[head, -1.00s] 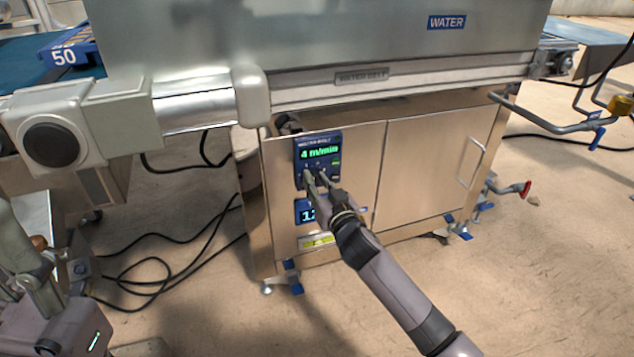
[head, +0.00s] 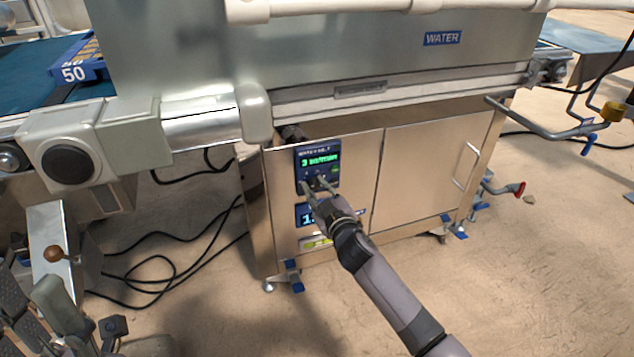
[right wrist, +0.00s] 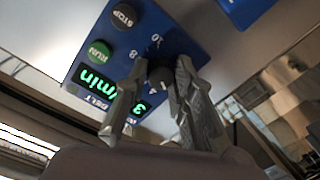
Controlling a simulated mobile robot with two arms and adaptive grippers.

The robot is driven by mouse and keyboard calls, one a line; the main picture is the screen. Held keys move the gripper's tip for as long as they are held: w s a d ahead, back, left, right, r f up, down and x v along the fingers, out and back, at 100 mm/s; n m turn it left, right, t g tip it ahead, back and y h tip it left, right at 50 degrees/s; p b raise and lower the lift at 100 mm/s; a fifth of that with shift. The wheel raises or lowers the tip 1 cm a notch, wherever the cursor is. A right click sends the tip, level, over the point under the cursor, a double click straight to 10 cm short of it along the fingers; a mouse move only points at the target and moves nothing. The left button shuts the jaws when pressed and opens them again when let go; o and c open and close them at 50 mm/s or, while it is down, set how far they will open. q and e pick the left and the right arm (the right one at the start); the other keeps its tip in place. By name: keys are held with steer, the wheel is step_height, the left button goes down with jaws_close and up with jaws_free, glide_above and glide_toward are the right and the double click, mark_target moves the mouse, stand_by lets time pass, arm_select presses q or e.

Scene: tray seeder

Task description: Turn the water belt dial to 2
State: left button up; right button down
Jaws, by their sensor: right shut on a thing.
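The water belt control box (head: 328,155) is a dark blue panel on the front of the steel cabinet, with a green display reading 3 m/min. In the right wrist view the blue panel (right wrist: 205,35) shows the black dial (right wrist: 161,76) with numbers around it, a black STOP button (right wrist: 125,16) and a green RUN button (right wrist: 101,53). My right gripper (head: 318,186) is at the dial; in the right wrist view its two fingers (right wrist: 158,90) are shut on the dial from both sides. The fingers hide part of the scale.
A second blue box with a lit display (head: 304,214) sits just below the control box. The conveyor's steel housing with the WATER label (head: 442,38) overhangs the cabinet (head: 420,180). A bent pipe (head: 545,122) juts out at right. Cables lie on the floor at left.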

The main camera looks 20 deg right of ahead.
steer(key=shift+n+p, duration=0.65)
steer(key=shift+n, duration=0.95)
steer(key=c, duration=1.4)
jaws_free()
steer(key=shift+o, duration=0.2)
steer(key=shift+s, duration=0.1)
steer(key=s, duration=1.1)
steer(key=shift+s+d+r, duration=0.25)
steer(key=shift+s+d, duration=0.1)
steer(key=shift+s, duration=0.05)
